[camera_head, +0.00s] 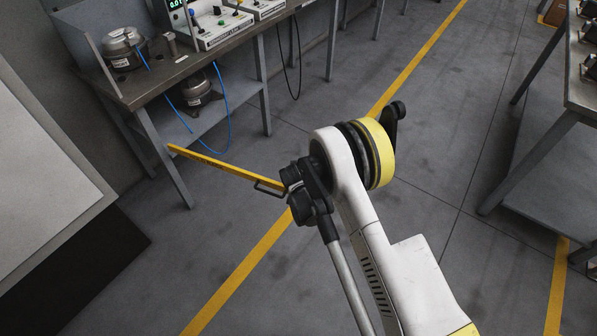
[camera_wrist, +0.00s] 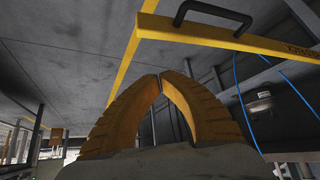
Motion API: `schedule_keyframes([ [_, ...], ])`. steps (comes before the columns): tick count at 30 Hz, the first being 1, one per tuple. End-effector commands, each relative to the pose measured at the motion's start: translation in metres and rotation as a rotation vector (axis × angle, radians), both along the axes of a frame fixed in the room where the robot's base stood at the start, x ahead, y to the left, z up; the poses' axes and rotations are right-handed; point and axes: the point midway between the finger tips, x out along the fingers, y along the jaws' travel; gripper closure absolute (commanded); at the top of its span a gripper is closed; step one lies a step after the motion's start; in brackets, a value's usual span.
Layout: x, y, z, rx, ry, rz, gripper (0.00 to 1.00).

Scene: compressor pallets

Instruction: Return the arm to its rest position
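My gripper (camera_wrist: 160,77) shows in the wrist view as two orange ribbed fingers. Their tips meet at the top of an arch, and nothing is held between them. In the head view, my white arm with its yellow-banded joint reaches up from the lower right over the floor. My fingers cannot be made out in the head view. The wrist view is tilted, with floor in its upper part.
On the workbench stand a compressor (camera_head: 124,47) and a white control box (camera_head: 218,28). Another compressor (camera_head: 200,92) sits on its lower shelf, with a blue cable (camera_head: 228,115) hanging down. A second table (camera_head: 577,85) stands right. Floor between is open, marked by a yellow line (camera_head: 240,272).

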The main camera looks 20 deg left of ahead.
Motion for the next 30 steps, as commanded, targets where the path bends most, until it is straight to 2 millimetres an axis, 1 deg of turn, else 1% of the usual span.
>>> schedule_keyframes([
  [1, -0.005, 0.001, 0.008, 0.000, 0.000, 0.001, 1.00],
  [3, -0.010, 0.001, 0.012, 0.000, 0.000, 0.001, 1.00],
  [7, -0.013, 0.001, 0.015, 0.000, 0.000, 0.000, 1.00],
  [11, -0.013, 0.001, 0.015, 0.000, 0.000, 0.000, 1.00],
  [13, -0.012, 0.000, 0.018, 0.000, 0.000, -0.001, 1.00],
  [14, -0.011, -0.001, 0.022, 0.000, 0.000, -0.003, 1.00],
  [16, -0.004, -0.008, 0.038, 0.000, 0.002, -0.011, 1.00],
  [17, -0.001, -0.013, 0.049, -0.001, 0.003, -0.016, 1.00],
  [20, 0.012, -0.036, 0.097, -0.005, 0.008, -0.036, 1.00],
  [21, 0.017, -0.049, 0.121, -0.006, 0.010, -0.046, 1.00],
  [23, 0.021, -0.070, 0.156, -0.007, 0.015, -0.062, 1.00],
  [24, 0.022, -0.084, 0.178, -0.009, 0.017, -0.070, 1.00],
  [26, 0.021, -0.107, 0.211, -0.009, 0.020, -0.085, 1.00],
  [27, 0.019, -0.123, 0.232, -0.010, 0.023, -0.094, 1.00],
  [29, 0.013, -0.147, 0.261, -0.012, 0.025, -0.109, 1.00],
  [30, 0.007, -0.163, 0.280, -0.012, 0.028, -0.119, 1.00],
])
